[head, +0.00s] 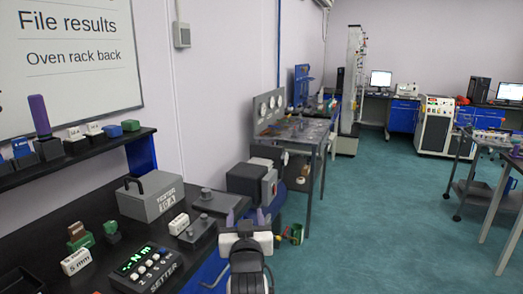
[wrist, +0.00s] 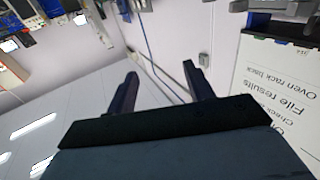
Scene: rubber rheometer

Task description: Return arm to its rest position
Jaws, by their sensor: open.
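My gripper (head: 246,218) shows at the bottom middle of the head view, beside the right end of the dark bench. In the wrist view my gripper (wrist: 160,82) has its two dark fingers spread wide apart with nothing between them. The wrist view is tilted and shows the wall, ceiling lights and whiteboard beyond the fingers. My arm comes up from the bottom edge of the head view, below the gripper.
The dark bench (head: 30,238) holds a grey handled case (head: 150,195), a setter box (head: 146,268) and small blocks. A shelf (head: 75,157) stands above it. A grey table (head: 308,134) stands farther back. The teal floor (head: 390,220) at right is open, with a cart (head: 478,190) beyond.

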